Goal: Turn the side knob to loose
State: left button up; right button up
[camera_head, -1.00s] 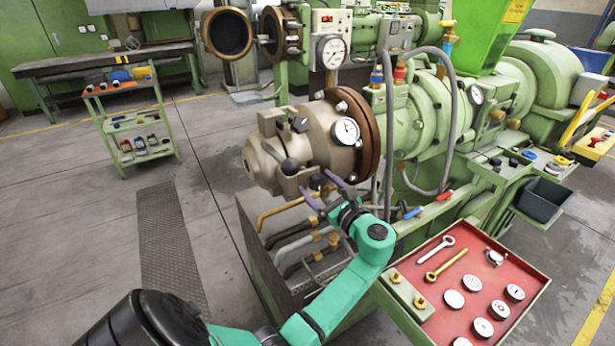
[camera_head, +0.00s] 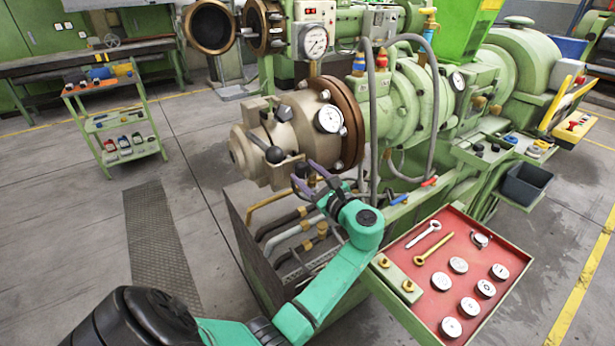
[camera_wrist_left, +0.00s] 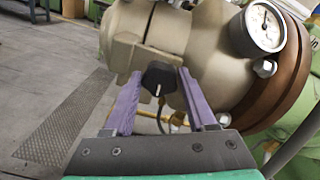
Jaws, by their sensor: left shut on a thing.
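The side knob (camera_head: 302,171) is a small black knob low on the side of the tan extruder head (camera_head: 262,142). In the left wrist view the knob (camera_wrist_left: 159,76) shows a pale pointer mark. My left gripper (camera_head: 303,173), with purple fingers, reaches it from the front and is shut on it, one finger on each side. In the left wrist view the gripper (camera_wrist_left: 156,84) has the knob between its fingertips. Any marking for the loose position is not readable. My right gripper is not in view.
Pipes (camera_head: 290,238) run below. A red tray (camera_head: 448,252) with wrenches and round discs stands at right. The floor at left is open, with a green cart (camera_head: 115,122) farther back.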

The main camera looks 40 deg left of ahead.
pick_arm(q)
jog(key=shift+f+n+b, duration=0.15)
jog(key=shift+n+b, duration=0.45)
jog(key=shift+n, duration=0.1)
jog(key=n+b, duration=0.8)
jog(key=shift+a, duration=0.1)
jog(key=n+b, duration=0.9)
jog(key=b, duration=0.1)
jog(key=shift+f, duration=0.1)
jog(key=n+b, duration=0.3)
jog(key=n, duration=0.1)
jog(key=shift+r+b, duration=0.25)
jog(key=shift+b, duration=0.1)
jog(key=o, duration=1.4)
jog(key=shift+w+a+f, duration=0.1)
jog(key=shift+a+f, duration=0.05)
